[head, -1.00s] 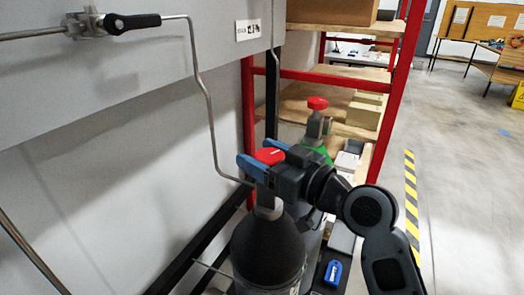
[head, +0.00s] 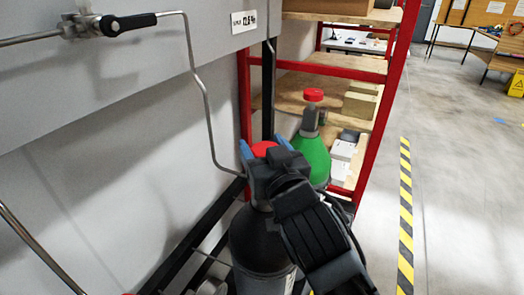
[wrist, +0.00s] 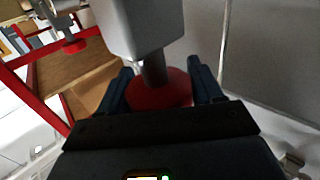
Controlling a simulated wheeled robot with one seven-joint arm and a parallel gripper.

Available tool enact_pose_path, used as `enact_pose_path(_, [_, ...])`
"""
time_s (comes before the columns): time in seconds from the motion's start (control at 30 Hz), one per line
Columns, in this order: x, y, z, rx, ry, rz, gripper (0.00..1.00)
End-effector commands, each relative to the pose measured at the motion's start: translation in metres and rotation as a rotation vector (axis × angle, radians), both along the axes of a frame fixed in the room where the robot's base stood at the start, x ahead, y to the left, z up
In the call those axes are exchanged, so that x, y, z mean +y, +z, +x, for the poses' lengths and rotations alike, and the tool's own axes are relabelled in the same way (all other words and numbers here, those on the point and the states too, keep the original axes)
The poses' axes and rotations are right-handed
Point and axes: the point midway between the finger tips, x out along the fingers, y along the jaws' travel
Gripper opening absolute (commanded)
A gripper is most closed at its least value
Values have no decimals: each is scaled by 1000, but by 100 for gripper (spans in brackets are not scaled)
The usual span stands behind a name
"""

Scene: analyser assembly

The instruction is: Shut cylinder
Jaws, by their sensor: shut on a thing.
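A dark grey gas cylinder (head: 258,243) stands upright against the wall, with a red valve knob (head: 263,149) on top. My gripper (head: 259,152) is at the top of this cylinder, its blue fingers on either side of the red knob. In the wrist view the red knob (wrist: 160,92) lies between the two fingers (wrist: 163,88), shut on it, with the grey valve body (wrist: 140,28) beyond. My gripper and wrist hide part of the valve and the cylinder's shoulder.
A green-shouldered cylinder (head: 313,158) with a red knob (head: 313,95) stands behind, near a red-framed shelf (head: 382,110). A thin metal pipe (head: 204,95) runs down the wall to the left. Open floor (head: 465,170) lies right of a yellow-black stripe (head: 405,215).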

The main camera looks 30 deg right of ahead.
Motion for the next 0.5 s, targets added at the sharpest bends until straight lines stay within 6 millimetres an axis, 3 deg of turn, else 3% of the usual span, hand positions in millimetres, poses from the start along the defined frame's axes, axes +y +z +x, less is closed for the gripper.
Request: enact_pose_path(0.5, [-3, -6, -1, -2, -324, 4, 35])
